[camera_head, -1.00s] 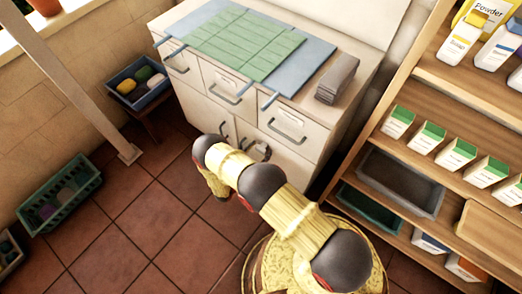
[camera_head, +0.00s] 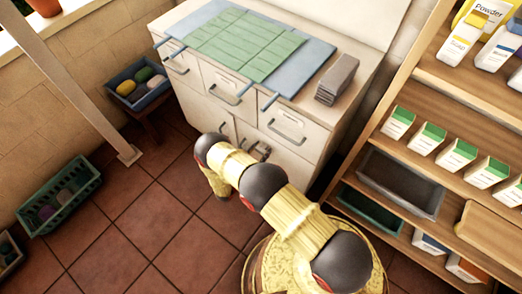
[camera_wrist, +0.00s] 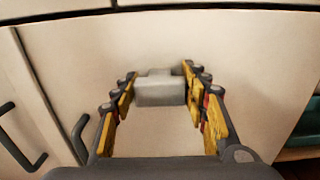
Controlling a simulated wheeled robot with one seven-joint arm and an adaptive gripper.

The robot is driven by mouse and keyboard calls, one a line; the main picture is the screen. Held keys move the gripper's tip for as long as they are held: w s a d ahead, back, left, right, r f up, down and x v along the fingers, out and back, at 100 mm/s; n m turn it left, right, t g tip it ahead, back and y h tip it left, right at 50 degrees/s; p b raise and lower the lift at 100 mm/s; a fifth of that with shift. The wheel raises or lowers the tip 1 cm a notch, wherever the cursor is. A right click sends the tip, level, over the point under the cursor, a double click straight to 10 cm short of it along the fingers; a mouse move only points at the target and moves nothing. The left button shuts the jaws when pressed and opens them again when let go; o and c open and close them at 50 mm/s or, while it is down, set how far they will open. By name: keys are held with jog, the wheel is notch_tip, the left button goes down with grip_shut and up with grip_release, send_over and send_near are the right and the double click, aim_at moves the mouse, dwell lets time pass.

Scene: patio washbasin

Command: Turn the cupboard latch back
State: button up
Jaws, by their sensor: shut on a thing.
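The cupboard latch (camera_wrist: 160,93) is a small light grey block on the cream cupboard door (camera_wrist: 255,75) in the wrist view. It lies crosswise in the picture, near the door's upper part. My gripper (camera_wrist: 159,76) has its yellow and dark fingers on both sides of the latch, shut on it. The latch's ends are partly covered by the fingers. In the head view my arm stands in front of the washbasin cabinet (camera_head: 290,157), and the latch and fingertips cannot be made out clearly behind it.
Dark bar handles (camera_wrist: 80,138) stick out left of the door. A wooden shelf (camera_head: 455,85) with boxes and bottles stands close on the right. A green basket (camera_head: 58,200) lies on the floor at left. The tiled floor (camera_head: 130,215) between is clear.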

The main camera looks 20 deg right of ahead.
jog(key=shift+c, duration=1.3)
jog(key=shift+m, duration=0.3)
jog(key=m+b, duration=0.1)
jog(key=m, duration=0.3)
jog(key=shift+s+d+f, duration=0.1)
jog(key=shift+s, duration=0.05)
jog(key=m+b, duration=0.1)
jog(key=m, duration=0.3)
jog(key=shift+s+d+f+m, duration=0.1)
jog(key=shift+m, duration=0.3)
jog(key=m+b, duration=0.1)
jog(key=m, duration=0.3)
jog(key=shift+s+f+m, duration=0.1)
jog(key=shift+f+m, duration=0.05)
jog(key=shift+m, duration=0.15)
jog(key=shift+f+m, duration=0.1)
jog(key=shift+m, duration=1.8)
jog(key=o, duration=1.2)
